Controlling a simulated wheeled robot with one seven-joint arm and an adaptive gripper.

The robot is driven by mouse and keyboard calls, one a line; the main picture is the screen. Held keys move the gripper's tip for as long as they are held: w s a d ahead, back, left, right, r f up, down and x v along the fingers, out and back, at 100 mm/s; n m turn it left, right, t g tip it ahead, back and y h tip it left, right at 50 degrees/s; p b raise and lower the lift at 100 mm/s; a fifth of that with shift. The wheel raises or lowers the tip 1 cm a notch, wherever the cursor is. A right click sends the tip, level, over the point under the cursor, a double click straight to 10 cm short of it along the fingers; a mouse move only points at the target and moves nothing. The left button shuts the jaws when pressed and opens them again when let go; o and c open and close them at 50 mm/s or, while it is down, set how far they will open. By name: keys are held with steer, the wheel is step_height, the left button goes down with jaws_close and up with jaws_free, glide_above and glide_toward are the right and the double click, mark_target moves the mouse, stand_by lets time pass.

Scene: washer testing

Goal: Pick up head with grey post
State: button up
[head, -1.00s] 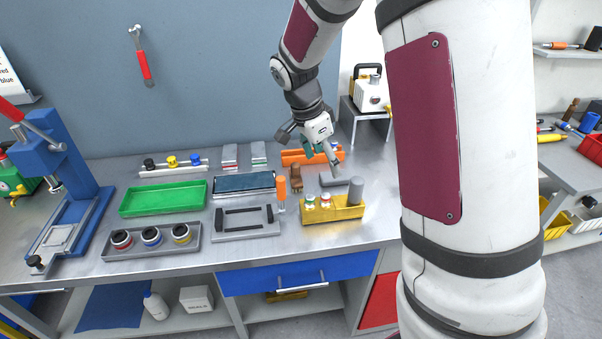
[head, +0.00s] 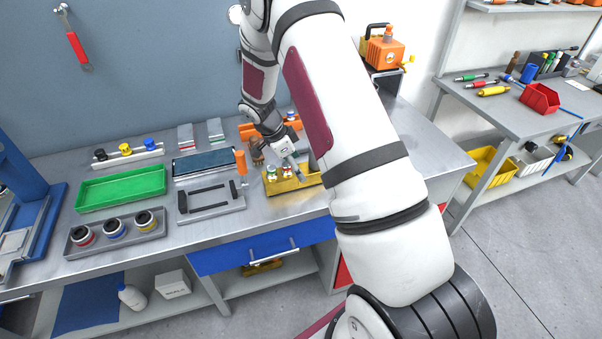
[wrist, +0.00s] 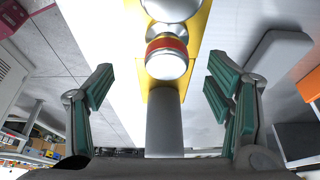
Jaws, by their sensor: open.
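In the wrist view a smooth grey post (wrist: 163,125) lies between the two fingers of my gripper (wrist: 161,88), with a gap on each side. The fingers have green pads and are open. The post meets the yellow holder (wrist: 197,40), which also shows in the head view (head: 282,188). A silvery round head with a red and yellow band (wrist: 167,57) sits just beyond the post, and another pale round part is at the top edge. In the head view my gripper (head: 296,172) is down at the holder, right of two small heads (head: 278,172). My arm hides the holder's right end.
A grey flat part (wrist: 275,65) lies right of my fingers. A grey tray (head: 210,205) and a green tray (head: 122,188) are farther left.

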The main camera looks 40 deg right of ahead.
steer(key=shift+w+p+x, duration=0.15)
steer(key=shift+p+x, duration=0.15)
steer(key=shift+x, duration=1.05)
steer(key=shift+w+p+x, duration=0.1)
steer(key=shift+p+x, duration=0.2)
steer(key=shift+x, duration=1)
steer(key=shift+a, duration=0.1)
jaws_close()
